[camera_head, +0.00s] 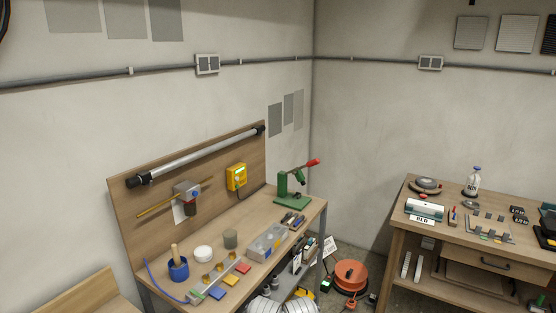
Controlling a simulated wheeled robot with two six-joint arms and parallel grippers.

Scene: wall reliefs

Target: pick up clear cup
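A small grey-green cup (230,239), which looks translucent, stands upright on the left workbench (262,265). It is the likeliest clear cup, but it is too small to be sure. A white round bowl or cup (203,253) stands to its left. A blue pot (178,269) with a wooden-handled tool in it is further left. Neither of my grippers shows in the head view.
A grey box (267,242) lies right of the cup, with several brass pieces (218,266) in front. A green press (292,188) with a red handle stands at the bench's far end. A second workbench (480,247) stands right; an orange reel (350,275) lies on the floor between.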

